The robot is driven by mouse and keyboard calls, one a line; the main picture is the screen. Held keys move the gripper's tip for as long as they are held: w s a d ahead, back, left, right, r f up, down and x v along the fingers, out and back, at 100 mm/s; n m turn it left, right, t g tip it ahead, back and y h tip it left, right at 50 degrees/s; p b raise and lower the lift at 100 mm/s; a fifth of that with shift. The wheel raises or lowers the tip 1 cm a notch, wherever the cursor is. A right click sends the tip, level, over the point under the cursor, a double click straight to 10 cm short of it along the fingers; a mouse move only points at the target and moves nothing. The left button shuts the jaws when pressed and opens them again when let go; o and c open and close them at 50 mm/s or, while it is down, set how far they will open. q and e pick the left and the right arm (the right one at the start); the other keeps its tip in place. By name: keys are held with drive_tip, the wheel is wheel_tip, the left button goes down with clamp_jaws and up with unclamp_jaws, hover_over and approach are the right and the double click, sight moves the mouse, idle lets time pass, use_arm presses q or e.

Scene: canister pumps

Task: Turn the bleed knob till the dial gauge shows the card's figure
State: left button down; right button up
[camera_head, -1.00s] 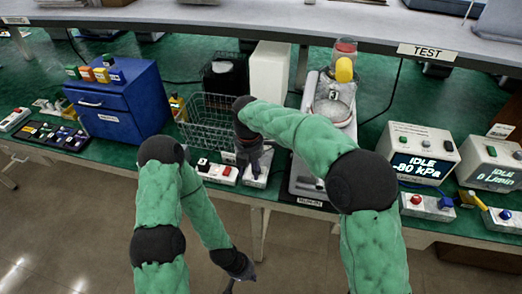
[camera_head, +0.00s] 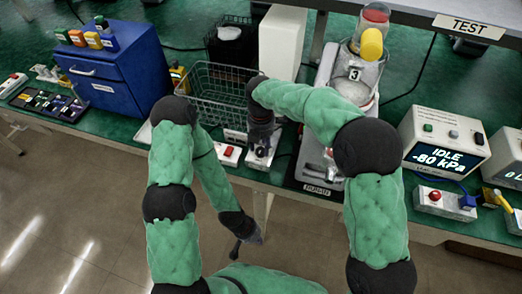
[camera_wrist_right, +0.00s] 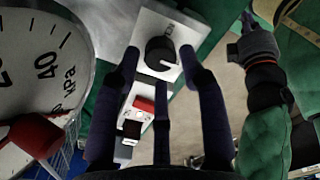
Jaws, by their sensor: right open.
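The bleed knob (camera_wrist_right: 160,52) appears to be the dark round knob with a pale mark on a white box (camera_wrist_right: 148,22). My right gripper (camera_wrist_right: 160,62) is open, its fingers spread around the knob in the picture; contact cannot be told. In the head view my right gripper (camera_head: 261,140) points down at that box (camera_head: 262,158) by the bench's front edge. Part of a dial gauge (camera_wrist_right: 35,55) fills the wrist view's left side; 40 and kPa show, but I cannot read its needle. My left gripper (camera_head: 243,243) hangs low before the bench, finger state unclear. I cannot identify the card.
A red-button box (camera_head: 228,155) stands left of the knob box. A wire basket (camera_head: 215,85) and blue cabinet (camera_head: 118,75) stand further left. A canister (camera_head: 352,80) tagged 3 stands right of the knob. A display box (camera_head: 440,145) reads IDLE, -80 kPa.

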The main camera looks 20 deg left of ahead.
drive_tip(key=shift+f+b, duration=0.3)
drive_tip(key=shift+f, duration=0.9)
drive_tip(key=c, duration=0.9)
clamp_jaws()
drive_tip(key=shift+r+m+p, duration=0.1)
drive_tip(key=shift+m+p, duration=0.2)
drive_tip(key=shift+p, duration=0.15)
